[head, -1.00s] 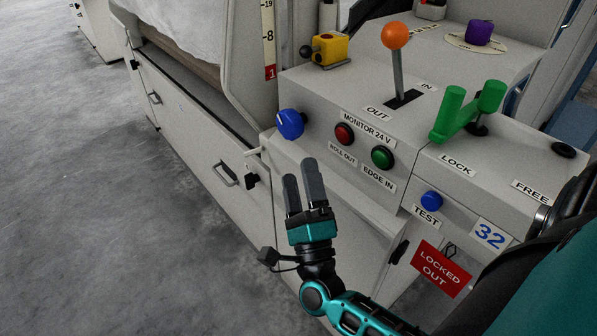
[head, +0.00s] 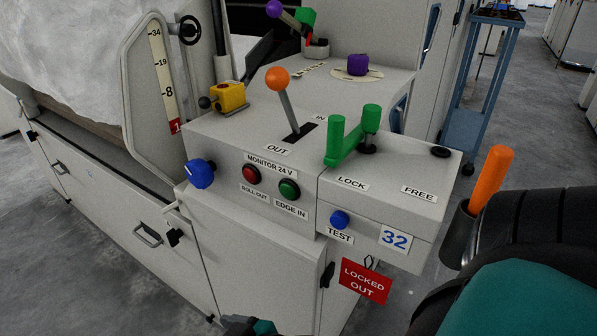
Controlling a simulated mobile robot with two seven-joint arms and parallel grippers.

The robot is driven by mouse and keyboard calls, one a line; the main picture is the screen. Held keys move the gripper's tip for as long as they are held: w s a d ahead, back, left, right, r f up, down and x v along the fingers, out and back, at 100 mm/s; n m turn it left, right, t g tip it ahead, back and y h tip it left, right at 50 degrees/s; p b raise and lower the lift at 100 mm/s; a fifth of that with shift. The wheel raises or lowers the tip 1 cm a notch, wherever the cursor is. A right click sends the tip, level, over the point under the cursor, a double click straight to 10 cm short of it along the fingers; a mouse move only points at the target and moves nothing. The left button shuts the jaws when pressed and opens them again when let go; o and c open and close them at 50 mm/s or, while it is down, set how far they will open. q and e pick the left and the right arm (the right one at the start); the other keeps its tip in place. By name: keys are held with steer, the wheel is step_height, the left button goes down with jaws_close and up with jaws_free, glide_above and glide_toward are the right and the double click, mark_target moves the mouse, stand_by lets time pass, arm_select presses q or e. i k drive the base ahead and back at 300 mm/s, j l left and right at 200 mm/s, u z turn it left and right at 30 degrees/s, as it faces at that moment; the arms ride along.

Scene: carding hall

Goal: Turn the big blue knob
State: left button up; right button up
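The big blue knob (head: 201,173) is on the left end of the pale grey control box (head: 225,135), left of the red button. It is unobstructed and nothing touches it. A small part of my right gripper (head: 240,324) shows at the bottom edge, well below the knob and apart from it. Its fingers are mostly cut off by the frame, so I cannot tell their opening. My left gripper is not in view.
Right of the knob are a red button (head: 251,174), a green button (head: 289,189), an orange-topped lever (head: 277,79), a green handle (head: 350,137) and a smaller blue TEST button (head: 340,219). A red LOCKED OUT tag (head: 365,281) hangs below. Grey floor is free at left.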

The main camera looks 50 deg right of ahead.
mark_target(199, 173)
steer(key=z, duration=0.8)
